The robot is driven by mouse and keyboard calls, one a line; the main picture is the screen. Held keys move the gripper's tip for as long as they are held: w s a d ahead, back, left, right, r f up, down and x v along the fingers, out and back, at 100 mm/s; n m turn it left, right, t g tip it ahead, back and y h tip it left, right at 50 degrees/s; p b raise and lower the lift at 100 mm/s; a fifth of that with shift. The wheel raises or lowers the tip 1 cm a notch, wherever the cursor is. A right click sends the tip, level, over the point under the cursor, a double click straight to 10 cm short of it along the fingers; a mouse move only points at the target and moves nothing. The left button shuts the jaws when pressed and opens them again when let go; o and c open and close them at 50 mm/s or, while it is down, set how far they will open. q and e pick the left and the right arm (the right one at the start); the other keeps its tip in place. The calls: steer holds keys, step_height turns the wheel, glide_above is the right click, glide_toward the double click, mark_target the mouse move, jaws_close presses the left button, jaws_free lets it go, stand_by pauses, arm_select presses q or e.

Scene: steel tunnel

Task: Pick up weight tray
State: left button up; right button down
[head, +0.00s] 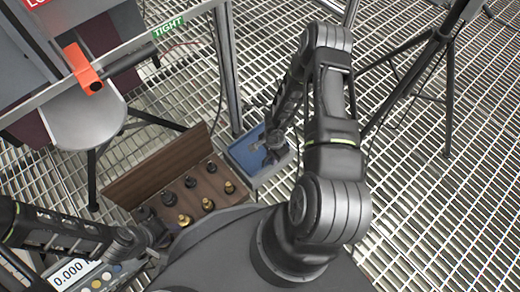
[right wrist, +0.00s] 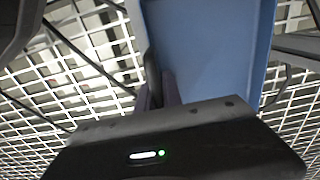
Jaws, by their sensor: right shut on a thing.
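A shallow blue tray (head: 243,158) with a pale rim sits just right of the wooden weight case, and its blue face fills the upper middle of the right wrist view (right wrist: 208,50). My right gripper (head: 272,146) reaches down to it and is shut on its edge; the fingers (right wrist: 163,88) show at the left side of the blue face. A small greyish thing appears inside the tray, too small to name. My left gripper (head: 160,238) is low at the left by the near corner of the case; its fingers are not clear.
The open wooden case (head: 160,170) holds several brass and dark weights (head: 208,204). A scale display (head: 72,270) reads 0.000 at lower left. A grey round plate (head: 85,120) with an orange clamp stands above left. A metal post (head: 228,70) and black tripod (head: 448,90) rise from the grating.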

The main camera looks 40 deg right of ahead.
steer(key=shift+r, duration=0.15)
stand_by(0.3)
step_height(320, 180, up, 3)
steer(key=p, duration=0.2)
steer(key=shift+r+p, duration=0.2)
steer(key=shift+p, duration=0.2)
steer(key=shift+s+f, duration=0.1)
steer(key=shift+s, duration=0.1)
steer(key=s+d, duration=0.1)
steer(key=s, duration=1.6)
steer(key=shift+s+d+b, duration=0.25)
steer(key=shift+b, duration=0.15)
